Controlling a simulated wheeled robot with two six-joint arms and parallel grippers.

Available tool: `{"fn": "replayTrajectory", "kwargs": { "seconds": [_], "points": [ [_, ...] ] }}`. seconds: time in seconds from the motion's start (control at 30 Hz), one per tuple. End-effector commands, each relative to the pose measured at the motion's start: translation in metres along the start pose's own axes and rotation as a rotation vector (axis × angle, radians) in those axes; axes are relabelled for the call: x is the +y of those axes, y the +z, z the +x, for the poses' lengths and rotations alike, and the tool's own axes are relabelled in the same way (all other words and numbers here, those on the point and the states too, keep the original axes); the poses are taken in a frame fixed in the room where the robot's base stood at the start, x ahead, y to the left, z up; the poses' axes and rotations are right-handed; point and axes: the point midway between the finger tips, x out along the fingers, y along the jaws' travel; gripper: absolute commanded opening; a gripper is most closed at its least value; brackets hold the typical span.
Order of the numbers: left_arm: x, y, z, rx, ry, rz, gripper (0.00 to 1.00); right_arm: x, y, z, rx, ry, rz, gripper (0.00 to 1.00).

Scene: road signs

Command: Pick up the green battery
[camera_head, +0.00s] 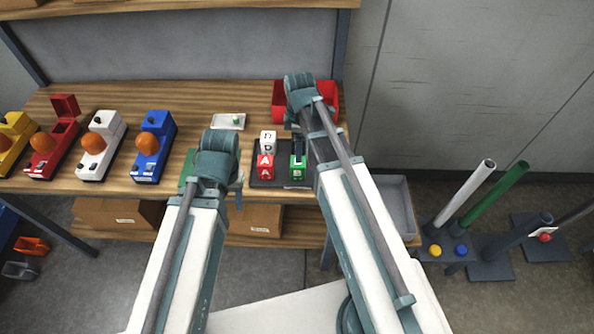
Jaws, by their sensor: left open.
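The green battery (298,172) stands on a dark tray (282,184) on the wooden bench, at the tray's right side. A red battery (265,168) marked with a letter stands to its left, and a white lettered battery (267,143) stands behind the red one. My left gripper (236,190) is open, left of the tray and apart from the green battery; its wrist hides most of it. My right arm's wrist is just right of and above the green battery and covers part of the tray. Its fingers cannot be made out clearly.
Yellow, red (55,140), white (97,148) and blue (153,146) devices with orange domes stand at the left. A small white plate (228,121) and a red bin (330,98) are behind. A green object (187,168) is partly hidden by my left wrist.

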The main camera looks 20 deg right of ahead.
Motion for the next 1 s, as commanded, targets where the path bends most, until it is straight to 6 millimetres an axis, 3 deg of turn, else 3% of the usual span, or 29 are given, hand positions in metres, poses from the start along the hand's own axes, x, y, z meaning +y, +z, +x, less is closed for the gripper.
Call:
{"fn": "replayTrajectory", "kwargs": {
  "seconds": [0.03, 0.4, 0.77, 1.0],
  "points": [
    [0.001, -0.001, 0.013, 0.0, 0.0, 0.001, 0.5, 0.0, 0.0, 0.013, 0.0, 0.0, 0.0, 0.78],
    [0.006, -0.004, 0.063, 0.0, -0.001, 0.0, 0.5, 0.0, 0.0, 0.064, 0.0, 0.0, 0.001, 0.78],
    [0.007, -0.004, 0.071, 0.0, -0.001, 0.0, 0.5, 0.0, -0.001, 0.071, 0.0, 0.0, 0.001, 0.78],
    [0.009, -0.005, 0.091, 0.0, -0.001, 0.0, 0.5, 0.001, -0.002, 0.092, 0.0, 0.0, 0.0, 0.78]
  ]
}}
